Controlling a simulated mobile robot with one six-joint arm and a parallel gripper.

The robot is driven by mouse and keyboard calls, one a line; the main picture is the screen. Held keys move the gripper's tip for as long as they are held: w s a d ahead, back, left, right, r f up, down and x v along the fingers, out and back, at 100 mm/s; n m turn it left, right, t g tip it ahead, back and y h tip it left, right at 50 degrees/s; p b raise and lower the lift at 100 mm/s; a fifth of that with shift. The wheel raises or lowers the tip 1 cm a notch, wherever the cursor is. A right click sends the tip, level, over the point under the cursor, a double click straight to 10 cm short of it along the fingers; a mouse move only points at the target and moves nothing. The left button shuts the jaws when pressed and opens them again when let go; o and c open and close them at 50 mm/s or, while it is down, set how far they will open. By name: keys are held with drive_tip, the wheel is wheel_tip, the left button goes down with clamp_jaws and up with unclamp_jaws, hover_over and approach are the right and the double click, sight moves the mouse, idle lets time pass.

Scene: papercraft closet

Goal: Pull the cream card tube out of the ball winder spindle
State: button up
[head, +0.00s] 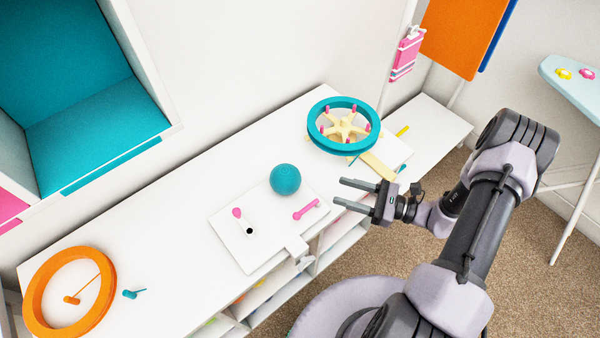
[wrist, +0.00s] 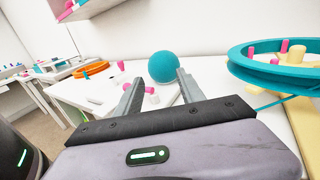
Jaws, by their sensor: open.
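My gripper (head: 338,191) is open and empty, its two fingers pointing left toward the teal ball (head: 285,179), with a gap between. A small pale cylinder with a dark end (head: 247,225), which looks like the cream card tube, lies or leans on the white board (head: 238,253); I cannot tell whether it is on a spindle. A pink knob (head: 237,212) and a pink handle (head: 306,209) are on the board.
A teal wheel (head: 343,150) with a cream hub and pink pegs stands behind my gripper. An orange ring (head: 35,290) and a small teal piece (head: 130,294) lie at the left end. The white bench top (head: 165,228) is clear between. A teal-lined cubby (head: 85,115) is above.

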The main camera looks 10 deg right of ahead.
drive_tip(key=shift+w+a+f, duration=0.15)
drive_tip(key=shift+a+f, duration=0.1)
drive_tip(key=shift+f, duration=0.1)
drive_tip(key=b, duration=0.3)
approach(287, 172)
drive_tip(key=x, duration=0.4)
drive_tip(key=shift+s+a, duration=0.15)
drive_tip(key=shift+s, duration=0.3)
drive_tip(key=b+x, duration=0.2)
drive_tip(key=x, duration=0.4)
drive_tip(key=shift+w+r, duration=0.15)
drive_tip(key=shift+w, duration=0.1)
drive_tip(key=shift+r, duration=0.1)
clamp_jaws()
